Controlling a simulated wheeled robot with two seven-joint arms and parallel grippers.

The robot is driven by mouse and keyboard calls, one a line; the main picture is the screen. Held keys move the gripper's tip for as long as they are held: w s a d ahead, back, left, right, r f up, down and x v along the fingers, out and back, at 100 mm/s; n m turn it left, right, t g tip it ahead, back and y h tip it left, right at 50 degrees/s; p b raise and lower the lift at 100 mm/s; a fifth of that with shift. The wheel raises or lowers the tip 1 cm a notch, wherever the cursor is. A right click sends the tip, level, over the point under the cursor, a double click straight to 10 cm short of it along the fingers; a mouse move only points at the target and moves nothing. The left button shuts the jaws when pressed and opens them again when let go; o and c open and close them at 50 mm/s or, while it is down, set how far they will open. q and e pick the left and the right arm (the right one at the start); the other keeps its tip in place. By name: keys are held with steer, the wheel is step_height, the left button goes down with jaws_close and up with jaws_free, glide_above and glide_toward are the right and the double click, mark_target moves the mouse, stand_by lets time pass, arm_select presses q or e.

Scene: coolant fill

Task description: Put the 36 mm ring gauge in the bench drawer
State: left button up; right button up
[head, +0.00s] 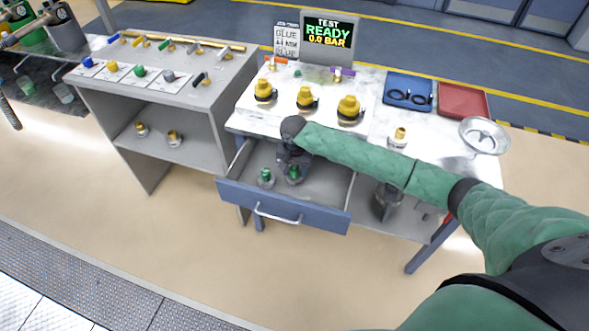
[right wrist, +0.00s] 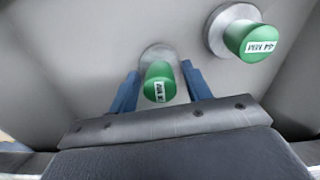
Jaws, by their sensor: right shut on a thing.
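The bench drawer (head: 325,216) is pulled open under the bench top. My right gripper (head: 293,168) reaches down into it, shut on a green-handled gauge (head: 294,175). In the right wrist view the blue fingers (right wrist: 160,88) stand on both sides of its green handle (right wrist: 158,82), with the round grey base at the drawer floor. Its label is sideways and I cannot read it fully. A second green-handled gauge (head: 266,177), labelled 44 MM, stands beside it in the drawer; it also shows in the right wrist view (right wrist: 252,40). My left gripper is out of view.
The bench top (head: 375,145) carries several yellow fittings, a blue tray (head: 408,88), a red tray (head: 462,98) and a test screen (head: 328,35). A grey shelf unit (head: 160,100) stands to the left.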

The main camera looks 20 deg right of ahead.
mark_target(294, 168)
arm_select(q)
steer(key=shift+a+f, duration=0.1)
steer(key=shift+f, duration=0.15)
arm_select(e)
steer(key=shift+f, duration=0.35)
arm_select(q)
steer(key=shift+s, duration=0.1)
arm_select(e)
steer(key=o, duration=0.6)
steer(key=shift+f, duration=0.1)
steer(key=shift+c, duration=0.2)
steer(key=o, duration=0.4)
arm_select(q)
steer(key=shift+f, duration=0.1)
arm_select(e)
steer(key=shift+o, duration=0.2)
steer(key=shift+r+b, duration=0.3)
steer(key=shift+r, duration=0.25)
arm_select(q)
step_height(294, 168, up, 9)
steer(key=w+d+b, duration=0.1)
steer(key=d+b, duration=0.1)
steer(key=b, duration=0.1)
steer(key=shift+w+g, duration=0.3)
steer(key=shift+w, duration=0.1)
arm_select(e)
step_height(294, 168, up, 11)
steer(key=shift+r, duration=0.1)
